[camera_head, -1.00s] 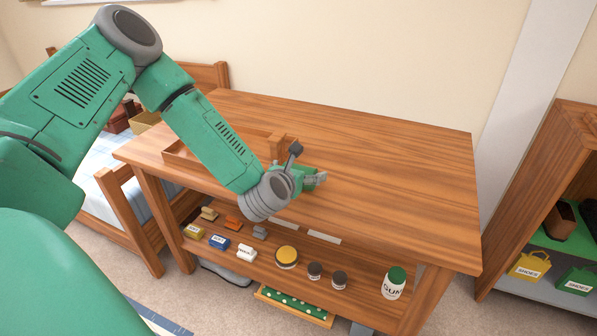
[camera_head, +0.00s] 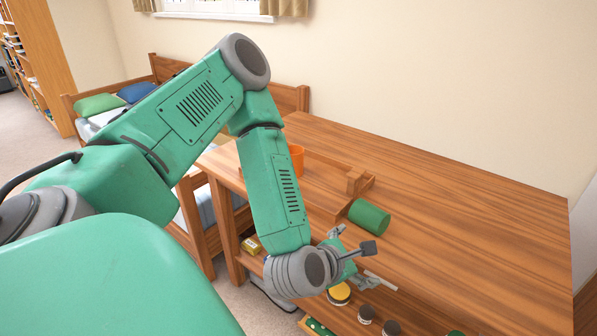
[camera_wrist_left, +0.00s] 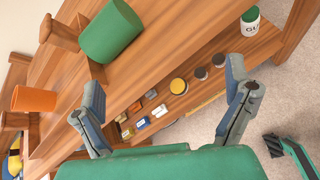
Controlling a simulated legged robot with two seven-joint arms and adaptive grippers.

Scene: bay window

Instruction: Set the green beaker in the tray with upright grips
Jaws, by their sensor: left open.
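The green beaker (camera_head: 369,216) lies on its side on the table near its front edge, just outside the wooden tray. It also shows in the left wrist view (camera_wrist_left: 111,32). The tray (camera_head: 325,204) has upright grips; one grip (camera_head: 357,180) stands close behind the beaker and shows in the left wrist view (camera_wrist_left: 58,34). An orange cup (camera_head: 296,160) stands at the tray, partly hidden by my arm. My left gripper (camera_head: 351,257) is open and empty, off the table's front edge, apart from the beaker. Its spread fingers fill the wrist view's lower middle (camera_wrist_left: 165,76).
The table top (camera_head: 460,210) is clear to the right of the tray. A lower shelf holds several small items, including a yellow-lidded jar (camera_wrist_left: 178,86) and a green-capped gum bottle (camera_wrist_left: 250,22). A bed with pillows (camera_head: 99,104) stands behind at left.

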